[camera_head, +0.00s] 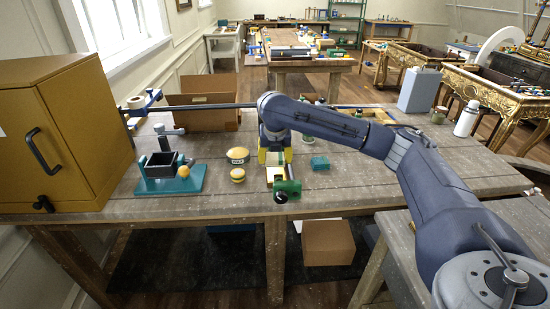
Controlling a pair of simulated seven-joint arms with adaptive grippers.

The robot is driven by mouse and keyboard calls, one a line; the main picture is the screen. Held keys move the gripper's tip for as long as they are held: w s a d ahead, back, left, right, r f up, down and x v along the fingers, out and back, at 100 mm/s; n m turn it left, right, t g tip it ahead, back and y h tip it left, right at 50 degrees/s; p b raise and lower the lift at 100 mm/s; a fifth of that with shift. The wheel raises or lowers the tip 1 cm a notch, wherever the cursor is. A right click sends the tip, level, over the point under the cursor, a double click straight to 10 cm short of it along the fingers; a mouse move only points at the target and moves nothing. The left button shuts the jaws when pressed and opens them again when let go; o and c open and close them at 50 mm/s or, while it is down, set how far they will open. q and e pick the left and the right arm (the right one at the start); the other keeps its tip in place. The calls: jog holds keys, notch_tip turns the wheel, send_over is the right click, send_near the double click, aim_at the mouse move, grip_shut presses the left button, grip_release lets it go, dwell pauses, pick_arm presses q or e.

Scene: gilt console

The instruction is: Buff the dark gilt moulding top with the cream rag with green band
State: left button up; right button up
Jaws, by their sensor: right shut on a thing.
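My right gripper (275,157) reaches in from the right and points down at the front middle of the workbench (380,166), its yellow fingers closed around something. The fingers and arm mostly hide what it holds; the cream rag with green band is not clearly seen apart from them. Just below the fingertips is a pale cream and yellow piece (274,173), at the bench's front edge next to a green clamp (288,188) with a dark knob. I cannot tell the dark gilt moulding top from these parts. My left gripper is not in view.
Left of the gripper stand two yellow round tins (238,155) and a teal fixture (168,175) with a black box. A teal block (320,163) lies to the right. An ochre cabinet (70,130) fills the left end. A grey canister (419,90) and white bottle (467,118) stand back right.

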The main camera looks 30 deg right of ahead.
aim_at(273, 155)
jog(key=shift+r, duration=1.5)
jog(key=shift+w+a+r, duration=0.15)
jog(key=shift+a+r, duration=0.05)
jog(key=shift+a, duration=0.1)
jog(key=shift+w+a+r, duration=0.1)
jog(key=shift+w+r, duration=0.2)
jog(key=shift+w, duration=0.35)
jog(key=shift+w+a+r, duration=0.1)
jog(key=shift+w+r, duration=0.15)
jog(key=shift+w, duration=0.35)
jog(key=shift+w+d+f, duration=0.5)
jog(key=shift+w+d, duration=0.85)
jog(key=shift+w, duration=0.15)
jog(key=shift+w+d+f, duration=0.55)
jog(key=shift+w+d, duration=0.85)
jog(key=shift+w, duration=0.05)
jog(key=shift+w+d+f, duration=0.5)
jog(key=shift+w+d, duration=0.85)
jog(key=shift+w, duration=0.15)
